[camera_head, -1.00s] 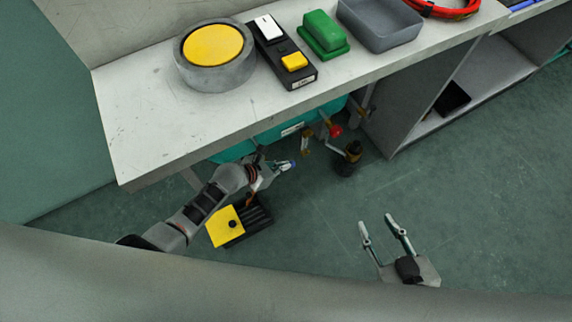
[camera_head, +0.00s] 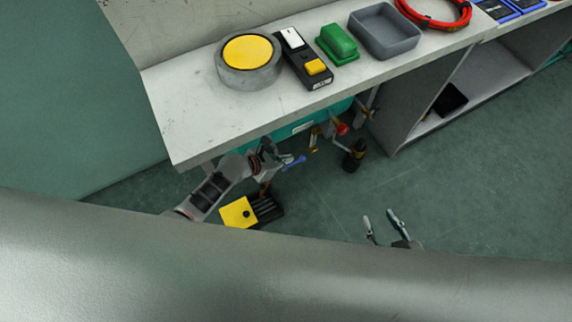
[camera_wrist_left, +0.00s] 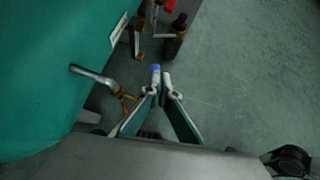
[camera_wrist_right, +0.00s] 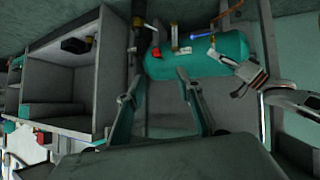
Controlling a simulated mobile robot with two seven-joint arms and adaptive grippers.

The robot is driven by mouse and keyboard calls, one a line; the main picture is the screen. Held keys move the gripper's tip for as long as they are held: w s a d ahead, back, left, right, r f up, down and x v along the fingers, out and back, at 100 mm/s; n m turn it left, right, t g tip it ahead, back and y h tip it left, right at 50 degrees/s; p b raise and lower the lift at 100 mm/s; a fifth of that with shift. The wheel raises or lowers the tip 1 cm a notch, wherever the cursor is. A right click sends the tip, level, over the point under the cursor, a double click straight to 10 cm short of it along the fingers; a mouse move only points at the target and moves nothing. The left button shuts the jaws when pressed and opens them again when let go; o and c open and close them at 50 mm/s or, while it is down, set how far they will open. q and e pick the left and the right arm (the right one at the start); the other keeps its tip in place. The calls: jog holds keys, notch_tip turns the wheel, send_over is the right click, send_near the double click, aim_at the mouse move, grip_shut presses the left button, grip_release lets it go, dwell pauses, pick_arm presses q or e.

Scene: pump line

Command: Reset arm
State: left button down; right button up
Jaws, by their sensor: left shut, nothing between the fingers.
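My left gripper (camera_head: 280,159) is below the workbench's front edge, beside the teal tank (camera_head: 285,131). Its fingers (camera_wrist_left: 161,76) are together and hold nothing. A blue-handled lever (camera_head: 296,161) lies right by the fingertips; I cannot tell if they touch. The lever also shows in the right wrist view (camera_wrist_right: 202,35). My right gripper (camera_head: 382,220) is open and empty over the floor, right of the tank, its base hidden by my body. Its spread fingers show in the right wrist view (camera_wrist_right: 162,88).
The workbench (camera_head: 215,118) carries a round yellow button (camera_head: 248,50), a black switch box (camera_head: 303,62), a green block (camera_head: 337,42) and a grey tray (camera_head: 384,32). A red knob (camera_head: 342,128) and dark valve (camera_head: 354,156) stand by the tank. A yellow-and-black box (camera_head: 238,213) lies below. Floor at right is clear.

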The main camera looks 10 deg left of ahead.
pick_arm(q)
jog(key=r+p, duration=0.1)
jog(key=s+r+p, duration=0.1)
jog(key=r, duration=0.1)
jog(key=r+p, duration=0.1)
jog(key=shift+s+a+r, duration=0.15)
jog(key=shift+a+r, duration=0.2)
jog(key=shift+a, duration=0.05)
jog(key=shift+f, duration=0.1)
